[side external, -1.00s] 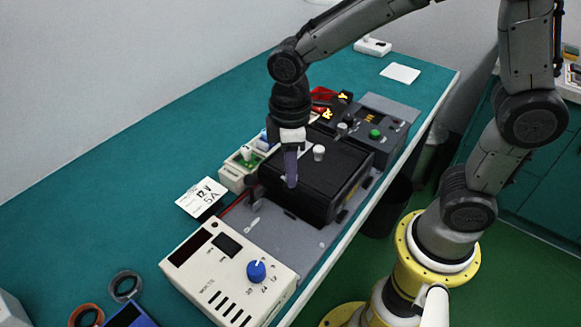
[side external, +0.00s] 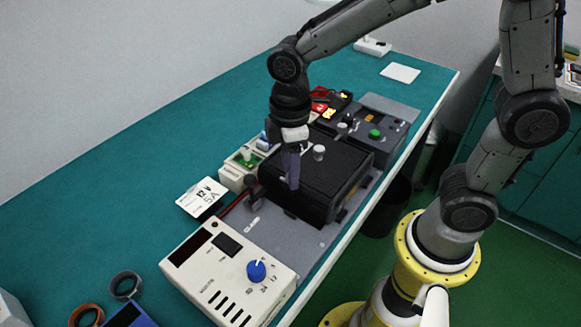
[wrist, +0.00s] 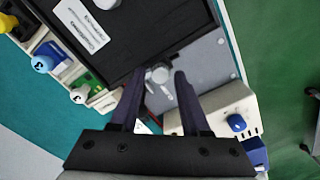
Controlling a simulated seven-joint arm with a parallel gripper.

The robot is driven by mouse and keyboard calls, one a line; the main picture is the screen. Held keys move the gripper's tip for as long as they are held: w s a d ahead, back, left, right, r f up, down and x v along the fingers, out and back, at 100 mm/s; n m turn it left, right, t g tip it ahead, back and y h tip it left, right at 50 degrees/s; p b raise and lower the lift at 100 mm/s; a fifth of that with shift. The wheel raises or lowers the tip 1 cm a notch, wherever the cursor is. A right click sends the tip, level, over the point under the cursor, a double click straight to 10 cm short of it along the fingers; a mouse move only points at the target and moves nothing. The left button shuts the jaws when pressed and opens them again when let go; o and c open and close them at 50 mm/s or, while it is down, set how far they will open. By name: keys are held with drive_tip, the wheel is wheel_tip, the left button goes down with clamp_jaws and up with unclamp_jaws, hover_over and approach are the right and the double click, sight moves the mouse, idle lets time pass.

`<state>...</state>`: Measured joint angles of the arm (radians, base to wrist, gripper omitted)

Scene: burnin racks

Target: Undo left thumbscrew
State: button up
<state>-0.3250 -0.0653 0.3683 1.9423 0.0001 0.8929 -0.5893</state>
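A black box-shaped module (side external: 340,165) sits on a grey base plate on the bench. A pale thumbscrew knob (side external: 319,153) stands on its top in the side view. In the wrist view a silvery thumbscrew (wrist: 158,76) is at the module's edge, between the tips of my gripper (wrist: 159,73). The fingers are apart, with visible gaps beside the screw. In the side view my gripper (side external: 293,187) points down at the module's near-left end and hides this screw. Whether a fingertip touches it, I cannot tell.
A cream power unit with a blue knob (side external: 256,271) stands in front. Terminal blocks with a green part (side external: 245,160) line the module's left side. A dark unit with a green button (side external: 375,134) is behind it. The teal bench (side external: 130,190) is clear at left.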

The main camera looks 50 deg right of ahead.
drive_tip(key=shift+o, duration=0.4)
wheel_tip(320, 180, up, 14)
idle(0.4)
drive_tip(key=shift+f, duration=0.1)
